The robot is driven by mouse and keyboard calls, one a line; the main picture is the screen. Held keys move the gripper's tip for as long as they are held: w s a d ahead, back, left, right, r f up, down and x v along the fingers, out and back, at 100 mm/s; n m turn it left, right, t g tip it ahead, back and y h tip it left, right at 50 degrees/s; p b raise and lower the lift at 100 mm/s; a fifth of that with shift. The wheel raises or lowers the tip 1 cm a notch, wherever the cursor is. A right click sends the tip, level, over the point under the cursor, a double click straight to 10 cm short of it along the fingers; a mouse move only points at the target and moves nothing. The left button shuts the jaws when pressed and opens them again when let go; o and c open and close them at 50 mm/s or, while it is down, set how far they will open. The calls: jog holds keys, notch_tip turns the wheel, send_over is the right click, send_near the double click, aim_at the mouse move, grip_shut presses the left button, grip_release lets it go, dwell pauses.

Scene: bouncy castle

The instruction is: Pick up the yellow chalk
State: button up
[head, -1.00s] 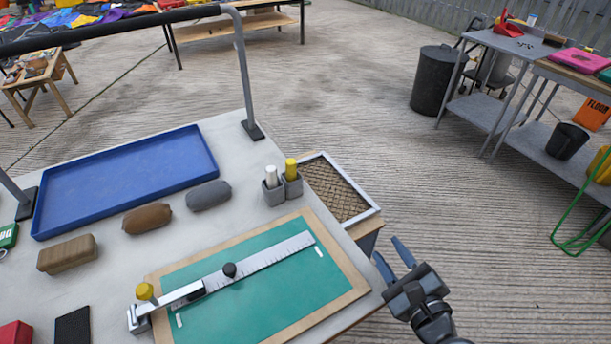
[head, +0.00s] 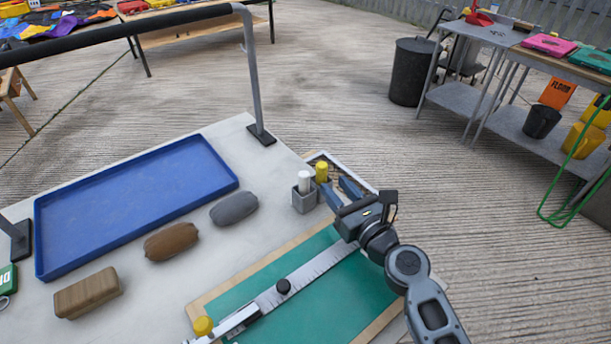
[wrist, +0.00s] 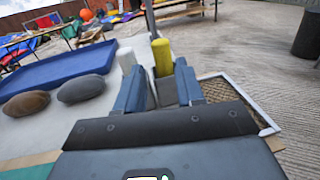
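The yellow chalk (head: 321,172) stands upright in a grey holder cup at the table's right side. A white chalk (head: 304,182) stands in the grey cup (head: 304,200) to its left. My gripper (head: 335,184) is open and empty, with its fingertips close to the yellow chalk and pointing at it. In the wrist view the yellow chalk (wrist: 162,57) shows between the two blue-grey fingers, seemingly just beyond their tips. The white chalk (wrist: 126,61) shows just left of the left finger. My gripper partly hides the yellow chalk's cup.
A green cutting mat (head: 350,292) with a metal ruler (head: 313,274) lies below my arm. A grey stone-like lump (head: 234,208), a brown one (head: 171,241) and a blue tray (head: 130,205) lie to the left. A mesh-topped box (wrist: 228,100) stands right of the cups.

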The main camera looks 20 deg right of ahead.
aim_at(325, 171)
jog(key=w, duration=0.4)
jog(key=w+a, duration=0.1)
jog(key=w, duration=0.2)
jog(key=shift+w+r, duration=0.1)
jog(key=shift+r, duration=0.2)
jog(key=shift+c, duration=0.3)
grip_shut()
jog(key=shift+r, duration=0.1)
